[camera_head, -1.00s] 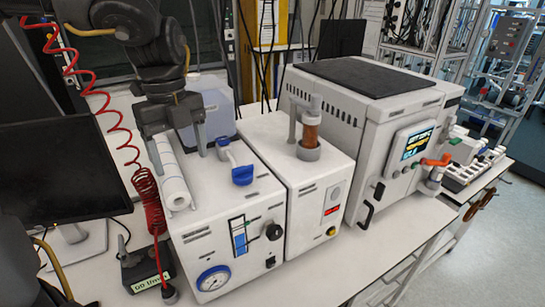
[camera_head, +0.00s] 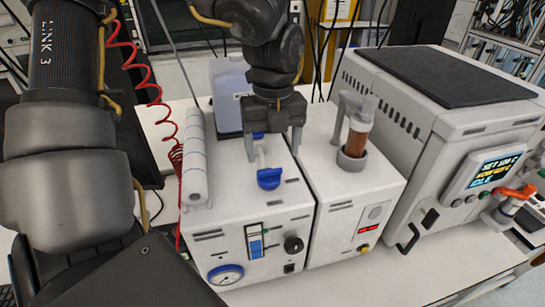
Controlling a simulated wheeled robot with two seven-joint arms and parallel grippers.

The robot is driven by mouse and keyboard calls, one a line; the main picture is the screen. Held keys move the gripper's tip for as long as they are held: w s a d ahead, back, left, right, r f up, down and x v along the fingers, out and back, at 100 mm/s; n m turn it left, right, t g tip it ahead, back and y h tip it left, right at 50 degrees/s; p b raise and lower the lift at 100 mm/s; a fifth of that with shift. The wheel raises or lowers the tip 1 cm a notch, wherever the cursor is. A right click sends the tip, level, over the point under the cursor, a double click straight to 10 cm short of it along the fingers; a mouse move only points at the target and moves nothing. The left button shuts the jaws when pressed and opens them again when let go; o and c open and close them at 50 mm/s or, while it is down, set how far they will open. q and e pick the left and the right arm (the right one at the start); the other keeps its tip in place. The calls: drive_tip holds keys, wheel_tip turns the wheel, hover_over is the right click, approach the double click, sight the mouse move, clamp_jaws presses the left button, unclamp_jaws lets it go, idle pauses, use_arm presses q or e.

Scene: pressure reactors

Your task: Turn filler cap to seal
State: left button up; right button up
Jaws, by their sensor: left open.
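My left gripper (camera_head: 271,138) points down over the back of the white unit (camera_head: 215,222), its two fingers spread apart and nothing seen held. A small blue part (camera_head: 258,135) shows between the fingers, partly hidden behind the gripper; I cannot tell whether it touches a finger. A pale pipe leads from there forward to a blue cap-like piece (camera_head: 268,180) on the unit's top, in front of the fingers. I cannot tell which blue piece is the filler cap. My right gripper is not in view.
A white roll (camera_head: 194,160) lies along the unit's left edge. A translucent jug (camera_head: 228,95) stands behind. To the right are a unit with a brown cylinder (camera_head: 358,140) and a large white machine (camera_head: 440,140). A red coiled hose hangs at left.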

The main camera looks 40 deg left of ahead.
sight(269, 168)
use_arm(q)
drive_tip(key=f, duration=0.2)
drive_tip(key=f+p, duration=0.1)
drive_tip(key=shift+s+a+f, duration=0.25)
drive_tip(key=shift+s+a, duration=0.05)
drive_tip(key=shift+s, duration=0.05)
drive_tip(key=shift+s+f, duration=0.15)
drive_tip(key=shift+f, duration=0.1)
drive_tip(key=shift+w+d+f, duration=0.2)
drive_tip(key=shift+w+f, duration=0.05)
drive_tip(key=shift+w, duration=0.05)
drive_tip(key=shift+s+a, duration=0.1)
drive_tip(key=shift+s, duration=0.1)
drive_tip(key=c, duration=0.9)
drive_tip(key=shift+w, duration=0.1)
drive_tip(key=shift+c, duration=0.4)
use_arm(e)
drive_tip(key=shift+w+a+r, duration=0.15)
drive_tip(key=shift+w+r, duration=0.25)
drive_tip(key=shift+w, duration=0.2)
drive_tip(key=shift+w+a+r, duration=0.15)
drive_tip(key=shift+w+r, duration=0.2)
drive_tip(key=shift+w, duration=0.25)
